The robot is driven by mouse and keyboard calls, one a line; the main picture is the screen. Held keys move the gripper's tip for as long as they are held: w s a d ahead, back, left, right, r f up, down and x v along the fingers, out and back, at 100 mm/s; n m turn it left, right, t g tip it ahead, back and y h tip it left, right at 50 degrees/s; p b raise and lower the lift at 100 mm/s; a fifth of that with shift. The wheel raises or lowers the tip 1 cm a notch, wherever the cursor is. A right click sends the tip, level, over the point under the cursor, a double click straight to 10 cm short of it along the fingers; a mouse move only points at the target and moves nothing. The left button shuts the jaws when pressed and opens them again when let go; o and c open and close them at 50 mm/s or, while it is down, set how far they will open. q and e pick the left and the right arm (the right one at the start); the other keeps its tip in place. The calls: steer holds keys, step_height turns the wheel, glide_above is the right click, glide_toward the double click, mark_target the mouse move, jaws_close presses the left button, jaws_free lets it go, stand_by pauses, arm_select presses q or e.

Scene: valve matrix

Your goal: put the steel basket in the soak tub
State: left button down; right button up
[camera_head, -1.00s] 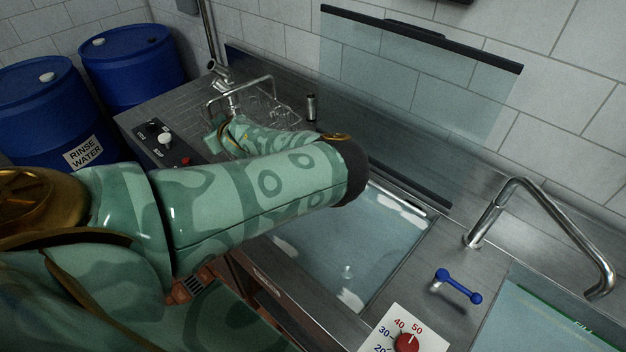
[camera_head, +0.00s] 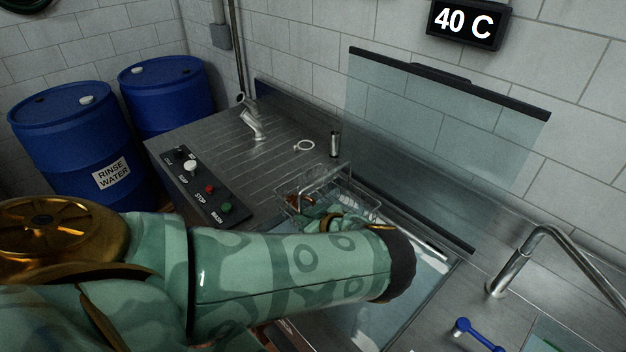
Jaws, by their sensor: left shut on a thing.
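The steel basket (camera_head: 362,194) is a wire frame with a raised handle, holding small clear and brownish things that I cannot make out well. It hangs over the far left end of the soak tub (camera_head: 428,268), which is filled with clear water. My left gripper (camera_head: 318,216) is at the basket, shut on it, and largely hidden behind my green patterned left forearm. The forearm also covers much of the tub's near side. I cannot tell whether the basket touches the water or the rim. My right gripper is not in view.
A ribbed drainboard (camera_head: 225,140) with a control panel (camera_head: 200,185), a small steel cylinder (camera_head: 335,145) and a white ring (camera_head: 303,146) lies left of the tub. A clear screen (camera_head: 440,125) stands behind. A bent tap (camera_head: 530,255) and blue lever (camera_head: 478,335) are on the right.

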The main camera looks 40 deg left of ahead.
arm_select(q)
steer(key=shift+w+f+b, duration=0.15)
steer(key=shift+f+b, duration=7.4)
steer(key=shift+f, duration=3.9)
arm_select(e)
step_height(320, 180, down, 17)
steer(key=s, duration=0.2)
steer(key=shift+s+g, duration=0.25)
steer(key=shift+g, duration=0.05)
arm_select(q)
steer(key=shift+f, duration=0.1)
steer(key=c, duration=1.6)
jaws_free()
steer(key=shift+f, duration=0.1)
steer(key=shift+o, duration=0.2)
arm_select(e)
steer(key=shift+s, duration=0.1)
